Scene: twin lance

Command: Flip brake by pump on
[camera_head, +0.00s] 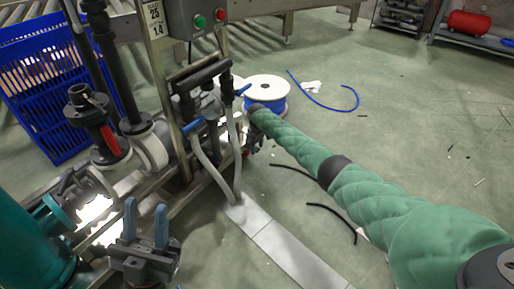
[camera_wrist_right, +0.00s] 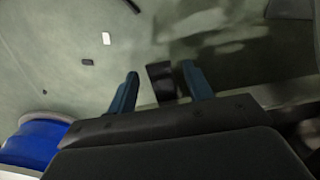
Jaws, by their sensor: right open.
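My right gripper (camera_wrist_right: 159,70) is open in the right wrist view, with its two blue fingers apart above the green floor. A small dark block (camera_wrist_right: 161,84) shows between the fingers; I cannot tell whether it is the brake or whether anything touches it. In the head view the green-sleeved right arm reaches left to the machine frame near the hoses, and its gripper is mostly hidden there. My left gripper (camera_head: 146,212) is open and empty at the lower left, fingers up. A teal pump-like body (camera_head: 25,245) stands at the left edge. No brake lever is clearly seen.
A blue crate (camera_head: 40,75) stands at the left. A control box (camera_head: 200,20) with green and red buttons sits on the metal frame. A white-and-blue spool (camera_head: 266,90) stands behind the arm. A blue hose (camera_head: 320,104) and black hose pieces (camera_head: 335,220) lie on the floor.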

